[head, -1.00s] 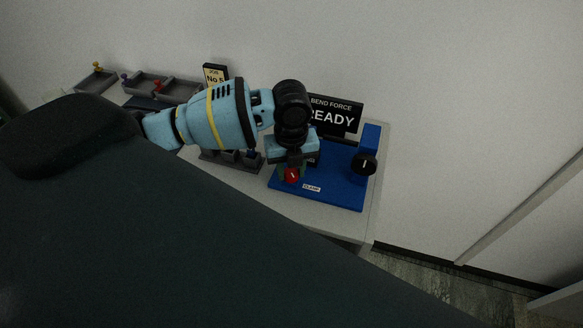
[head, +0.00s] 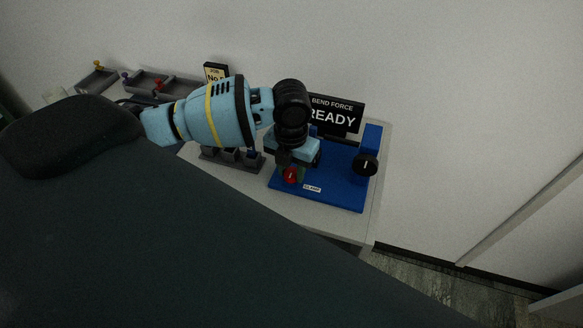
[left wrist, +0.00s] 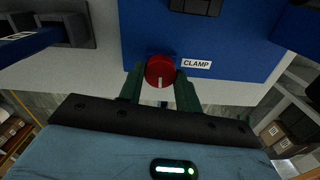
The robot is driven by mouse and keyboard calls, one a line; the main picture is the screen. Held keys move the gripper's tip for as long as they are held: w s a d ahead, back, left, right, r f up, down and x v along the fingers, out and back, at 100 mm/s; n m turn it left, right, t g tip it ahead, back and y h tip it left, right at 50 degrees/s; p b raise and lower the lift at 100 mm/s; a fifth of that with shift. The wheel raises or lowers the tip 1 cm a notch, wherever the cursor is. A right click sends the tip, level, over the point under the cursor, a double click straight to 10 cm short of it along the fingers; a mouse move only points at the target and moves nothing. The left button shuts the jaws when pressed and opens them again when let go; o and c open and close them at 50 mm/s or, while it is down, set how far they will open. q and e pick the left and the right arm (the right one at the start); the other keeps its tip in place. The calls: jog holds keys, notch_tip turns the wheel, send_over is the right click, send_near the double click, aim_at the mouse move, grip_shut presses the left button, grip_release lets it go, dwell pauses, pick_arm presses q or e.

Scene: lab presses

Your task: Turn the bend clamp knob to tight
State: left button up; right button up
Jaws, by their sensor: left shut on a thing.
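The red clamp knob (head: 290,175) sits at the front left corner of the blue bend press (head: 335,198), beside a white CLAMP label (head: 312,188). In the left wrist view the round red knob (left wrist: 160,71) has a pale pointer line toward the bottom of the picture. My left gripper (left wrist: 160,86) has its green fingers on both sides of the knob and is shut on it. In the head view the gripper (head: 292,170) comes down over the knob from above. My right gripper is not in view.
A black sign reading BEND FORCE READY (head: 335,115) stands behind the press. A black knob (head: 365,164) is on the press's right side. A grey block with slots (head: 232,162) stands left of the press. Grey trays (head: 180,88) with small coloured pieces lie farther left.

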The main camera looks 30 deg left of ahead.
aim_at(291, 173)
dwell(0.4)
pick_arm(q)
jog(key=o, duration=1)
jog(key=shift+r, duration=3.9)
